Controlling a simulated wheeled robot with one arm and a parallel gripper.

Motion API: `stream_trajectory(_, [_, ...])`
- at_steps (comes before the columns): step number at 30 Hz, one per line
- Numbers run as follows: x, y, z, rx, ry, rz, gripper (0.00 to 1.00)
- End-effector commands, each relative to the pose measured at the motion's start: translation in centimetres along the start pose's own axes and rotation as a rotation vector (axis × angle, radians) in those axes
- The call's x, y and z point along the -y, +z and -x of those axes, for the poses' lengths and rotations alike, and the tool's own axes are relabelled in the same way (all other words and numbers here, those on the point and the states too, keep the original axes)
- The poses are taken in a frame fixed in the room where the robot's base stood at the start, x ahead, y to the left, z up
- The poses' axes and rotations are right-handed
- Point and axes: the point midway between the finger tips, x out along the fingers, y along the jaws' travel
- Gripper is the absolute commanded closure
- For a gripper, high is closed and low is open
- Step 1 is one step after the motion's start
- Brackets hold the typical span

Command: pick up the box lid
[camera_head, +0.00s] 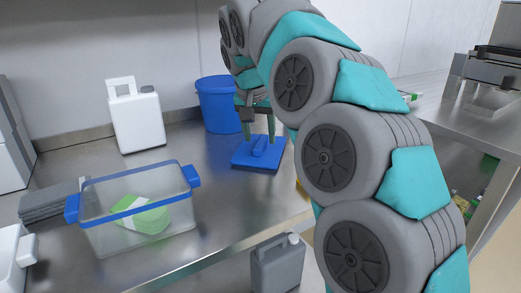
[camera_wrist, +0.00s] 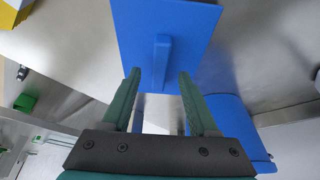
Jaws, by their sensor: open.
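The box lid (camera_head: 243,160) is a flat blue plate with a raised bar handle, lying on the steel counter right of the clear box. In the wrist view the lid (camera_wrist: 190,30) fills the top middle, with its handle (camera_wrist: 161,60) upright in the picture between the finger lines. My gripper (camera_head: 258,128) is above the lid, fingers pointing down, one on each side of the handle. In the wrist view my gripper (camera_wrist: 160,85) is open and empty, and the handle shows between and beyond its green fingertips. I cannot tell whether the fingers touch the lid.
A clear box with a blue rim (camera_head: 128,188) holds green and white packs (camera_head: 150,219) at the left. A blue bucket (camera_head: 217,105) stands close behind the lid. A white jug (camera_head: 137,120) is at the back, grey cloths (camera_head: 48,203) at left. A grey canister (camera_head: 278,265) sits below the counter edge.

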Motion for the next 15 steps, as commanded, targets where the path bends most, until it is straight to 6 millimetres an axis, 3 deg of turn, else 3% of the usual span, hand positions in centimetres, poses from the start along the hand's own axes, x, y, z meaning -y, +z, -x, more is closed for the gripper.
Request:
stream_trajectory(4, [0.02,0.17,-1.38,0.001,-0.001,0.002,0.4])
stream_trajectory(15, [-0.02,0.13,-1.48,0.0,-0.001,0.0,0.4])
